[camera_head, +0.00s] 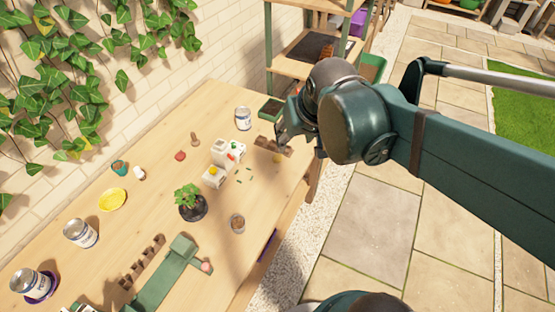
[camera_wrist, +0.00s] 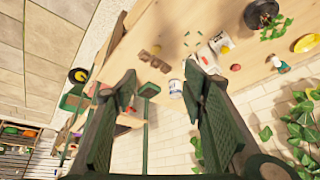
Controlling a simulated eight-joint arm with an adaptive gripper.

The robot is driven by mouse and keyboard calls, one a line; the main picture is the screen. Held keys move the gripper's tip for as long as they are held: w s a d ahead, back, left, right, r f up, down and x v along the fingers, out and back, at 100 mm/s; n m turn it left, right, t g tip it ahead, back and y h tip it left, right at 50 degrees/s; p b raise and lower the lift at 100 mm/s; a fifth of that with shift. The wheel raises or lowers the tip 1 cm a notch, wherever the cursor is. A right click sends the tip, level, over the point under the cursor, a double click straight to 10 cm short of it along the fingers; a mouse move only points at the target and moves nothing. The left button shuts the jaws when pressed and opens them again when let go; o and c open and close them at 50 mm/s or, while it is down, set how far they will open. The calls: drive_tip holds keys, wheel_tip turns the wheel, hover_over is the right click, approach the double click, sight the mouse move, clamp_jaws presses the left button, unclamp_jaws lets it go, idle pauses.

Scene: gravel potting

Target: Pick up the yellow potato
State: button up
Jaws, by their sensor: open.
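My gripper (camera_wrist: 160,85) is open and empty, its two fingers wide apart in the wrist view. In the head view my gripper (camera_head: 292,138) hangs above the far right part of the table. A small yellow lump (camera_head: 278,158) lies near the table's right edge, close to my gripper; it may be the yellow potato. Another small yellow thing (camera_head: 213,170) is at the white holder (camera_head: 222,160), and it also shows in the wrist view (camera_wrist: 225,49). I cannot tell for certain which one is the potato.
A brown seed tray (camera_head: 265,143), a white can (camera_head: 243,118) and a green planter (camera_head: 271,109) stand near my gripper. Shelves (camera_head: 300,52) rise behind the table.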

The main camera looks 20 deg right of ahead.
drive_tip(key=w+d+f+m+g+b, duration=0.1)
drive_tip(key=w+f+m+g, duration=0.15)
drive_tip(key=w+f, duration=0.75)
drive_tip(key=m+g+b, duration=0.1)
drive_tip(key=g, duration=0.2)
hover_over(278, 155)
drive_tip(key=f, duration=1.4)
drive_tip(key=shift+s+f, duration=0.2)
drive_tip(key=shift+f, duration=0.05)
drive_tip(key=shift+w+f+m, duration=0.15)
drive_tip(key=shift+f+m, duration=0.1)
drive_tip(key=shift+f, duration=0.2)
drive_tip(key=shift+f+b, duration=0.4)
drive_tip(key=shift+f, duration=0.9)
drive_tip(key=shift+f, duration=0.1)
